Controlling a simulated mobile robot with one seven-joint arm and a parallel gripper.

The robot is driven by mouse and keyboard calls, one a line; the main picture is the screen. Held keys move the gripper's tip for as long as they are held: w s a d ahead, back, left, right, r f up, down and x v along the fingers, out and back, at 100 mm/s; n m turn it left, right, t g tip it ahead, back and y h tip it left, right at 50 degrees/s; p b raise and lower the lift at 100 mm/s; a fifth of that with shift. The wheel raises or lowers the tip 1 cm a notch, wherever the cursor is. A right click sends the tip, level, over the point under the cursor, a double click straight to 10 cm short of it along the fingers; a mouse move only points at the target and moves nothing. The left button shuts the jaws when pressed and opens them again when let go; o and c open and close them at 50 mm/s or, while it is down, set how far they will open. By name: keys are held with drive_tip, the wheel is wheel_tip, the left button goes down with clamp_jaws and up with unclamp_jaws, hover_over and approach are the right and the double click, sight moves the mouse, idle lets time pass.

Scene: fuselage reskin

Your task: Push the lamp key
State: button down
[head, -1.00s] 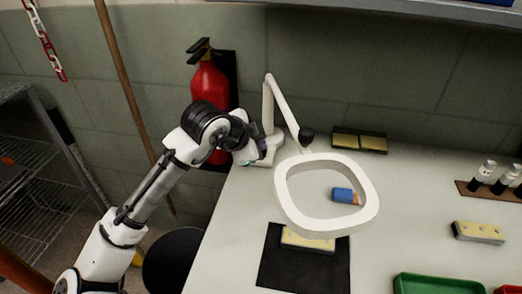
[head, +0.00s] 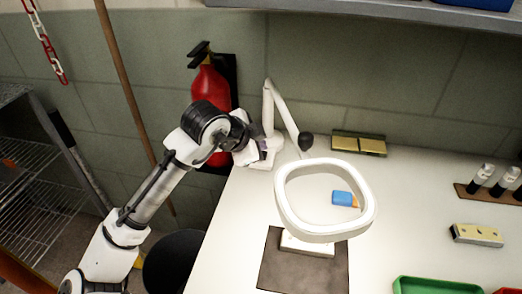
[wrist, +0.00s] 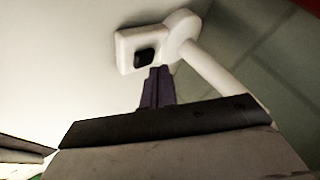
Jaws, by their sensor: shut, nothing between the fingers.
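The white magnifier lamp (head: 283,113) stands at the back left of the bench, its ring head (head: 325,232) over the bench top. In the wrist view the lamp's white base (wrist: 126,51) carries a small black key (wrist: 145,58). My gripper (head: 265,147) is beside the base in the head view, hiding part of it. In the wrist view my gripper (wrist: 158,70) shows dark purple fingers, closed together and empty. Their tips are right by the key's lower edge; I cannot tell whether they touch it. The key is not visible in the head view.
A dark mat (head: 275,269) with a pale block lies under the ring. A blue block (head: 341,197) shows through the ring. A red fire extinguisher (head: 208,84) hangs behind my arm. A gold-topped tray (head: 359,144) sits at the back wall.

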drive_tip(key=shift+r, duration=0.15)
wheel_tip(320, 180, up, 6)
drive_tip(key=p, duration=0.4)
idle(0.3)
